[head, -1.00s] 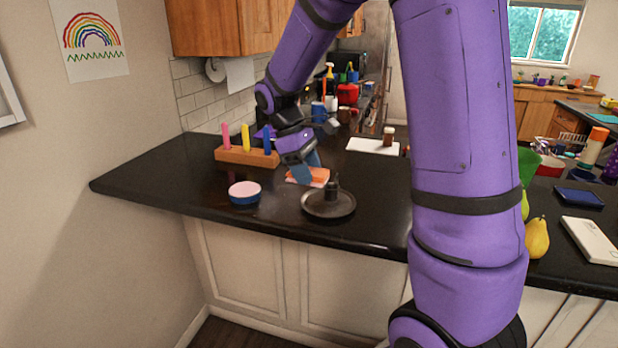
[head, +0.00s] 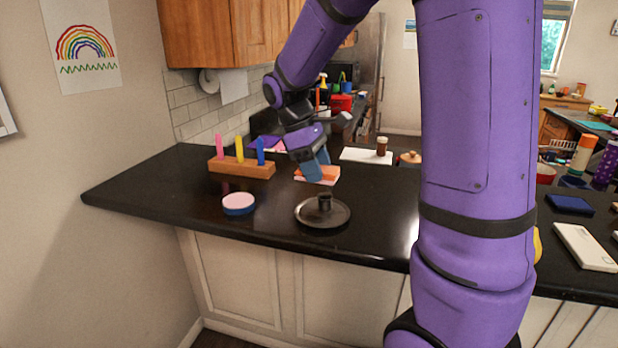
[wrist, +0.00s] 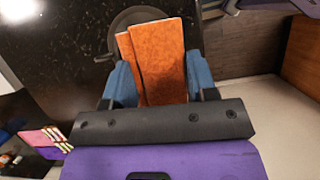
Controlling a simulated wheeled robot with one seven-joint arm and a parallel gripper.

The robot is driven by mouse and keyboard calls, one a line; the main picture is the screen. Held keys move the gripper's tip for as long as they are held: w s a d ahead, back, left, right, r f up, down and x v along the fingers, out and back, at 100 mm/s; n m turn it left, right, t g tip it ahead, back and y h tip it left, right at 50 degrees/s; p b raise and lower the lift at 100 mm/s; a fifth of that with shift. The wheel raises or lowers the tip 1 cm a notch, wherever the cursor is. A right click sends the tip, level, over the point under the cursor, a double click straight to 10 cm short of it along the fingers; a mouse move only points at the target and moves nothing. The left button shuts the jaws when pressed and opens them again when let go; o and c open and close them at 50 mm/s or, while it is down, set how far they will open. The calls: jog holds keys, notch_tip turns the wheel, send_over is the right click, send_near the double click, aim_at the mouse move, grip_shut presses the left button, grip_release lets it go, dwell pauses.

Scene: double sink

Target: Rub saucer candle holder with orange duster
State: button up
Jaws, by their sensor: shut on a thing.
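The saucer candle holder (head: 337,216) is a dark round dish with a short cup in its middle, upright on the black counter near the front edge. My gripper (head: 314,172) has blue fingers and is shut on the orange duster (head: 329,173), behind the candle holder in the head view. In the wrist view the orange duster (wrist: 160,62) sits between the fingers, and part of the candle holder's dark round rim (wrist: 128,20) shows past it. The duster hides the rest of the holder there. I cannot tell whether the duster touches the counter.
A wooden block (head: 240,169) with pink, yellow and blue pegs stands to the left. A round pink-topped blue container (head: 238,204) sits left of the candle holder. A white board (head: 366,156) and a brown jar (head: 382,146) lie farther back. The counter's left end is clear.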

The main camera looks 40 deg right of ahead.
jog(key=shift+f, duration=2.9)
